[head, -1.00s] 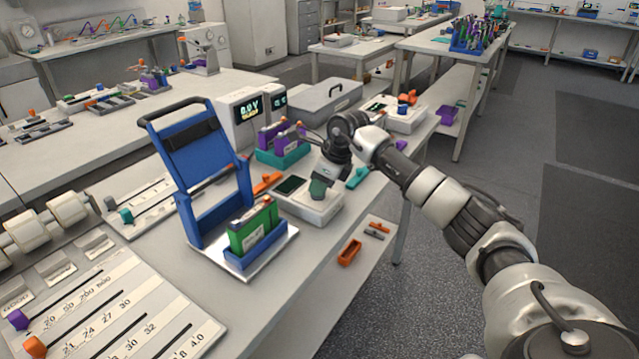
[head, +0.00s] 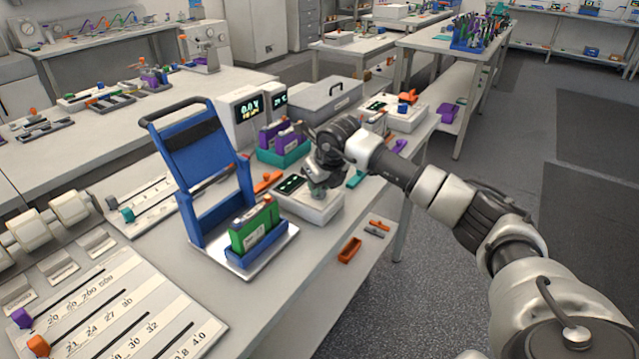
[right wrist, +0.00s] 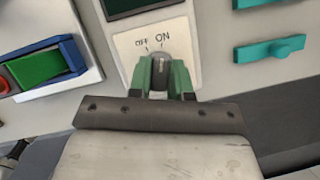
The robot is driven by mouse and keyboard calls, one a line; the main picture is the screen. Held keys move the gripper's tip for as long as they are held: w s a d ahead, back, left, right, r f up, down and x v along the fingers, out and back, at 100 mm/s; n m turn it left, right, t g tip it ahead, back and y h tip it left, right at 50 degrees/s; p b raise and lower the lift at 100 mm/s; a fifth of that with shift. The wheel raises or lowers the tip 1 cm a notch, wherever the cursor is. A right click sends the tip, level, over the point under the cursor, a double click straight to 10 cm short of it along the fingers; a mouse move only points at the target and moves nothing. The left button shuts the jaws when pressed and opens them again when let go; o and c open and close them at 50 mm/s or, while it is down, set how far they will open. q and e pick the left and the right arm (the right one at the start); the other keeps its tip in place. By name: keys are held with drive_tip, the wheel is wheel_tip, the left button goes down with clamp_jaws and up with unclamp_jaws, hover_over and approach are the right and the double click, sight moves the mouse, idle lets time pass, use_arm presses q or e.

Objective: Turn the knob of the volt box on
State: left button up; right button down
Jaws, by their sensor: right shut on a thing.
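The volt box (head: 308,210) is a white box on the bench, with a small screen (head: 291,184) that shows light characters. In the right wrist view its white plate (right wrist: 128,42) carries the words OFF and ON above a dark knob (right wrist: 160,69). My right gripper (right wrist: 161,80) is shut on the knob, with green fingers on both sides of it. The knob's tip points up between the two words, close to ON; its exact setting is hard to read. In the head view my right gripper (head: 317,189) hides the knob. My left gripper is not in view.
A blue stand (head: 206,153) with a green battery (head: 262,231) is to the left of the box. A teal tray (head: 283,161) with purple cells and a white display unit (head: 243,117) stand behind. A teal piece (head: 356,179) lies to its right, near the bench edge.

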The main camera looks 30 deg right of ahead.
drive_tip(key=shift+m, duration=0.3)
drive_tip(key=c, duration=1)
unclamp_jaws()
drive_tip(key=shift+c, duration=0.2)
drive_tip(key=b+v, duration=0.1)
drive_tip(key=v, duration=1)
drive_tip(key=shift+w+a+f, duration=0.1)
